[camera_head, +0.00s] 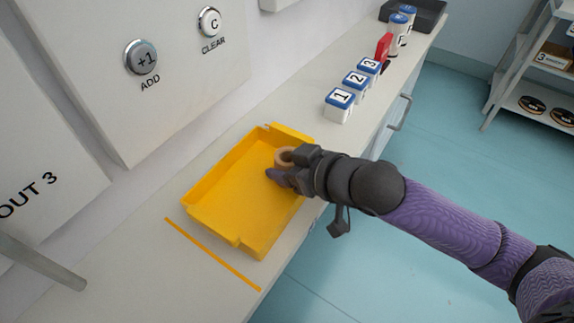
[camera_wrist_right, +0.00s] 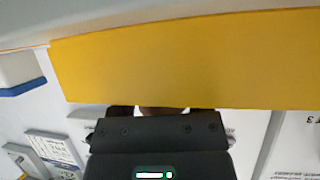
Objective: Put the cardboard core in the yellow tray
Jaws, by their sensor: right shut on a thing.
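The yellow tray (camera_head: 225,190) sits on the white counter, with low walls and notched corners. My right gripper (camera_head: 279,167) reaches in from the right over the tray's right side and is shut on the cardboard core (camera_head: 284,156), a small tan ring. The core is partly hidden by the fingers; I cannot tell whether it touches the tray floor. In the right wrist view the yellow tray (camera_wrist_right: 180,60) fills a wide band, and only a sliver of the core shows beyond the dark gripper body. My left gripper is not in view.
Numbered blue-and-white blocks (camera_head: 340,104) stand farther back on the counter (camera_head: 290,105), with a red object (camera_head: 384,46) behind them. A panel with ADD and CLEAR buttons (camera_head: 141,57) is at the left. An orange line (camera_head: 212,254) lies before the tray. Shelving (camera_head: 528,65) stands at right.

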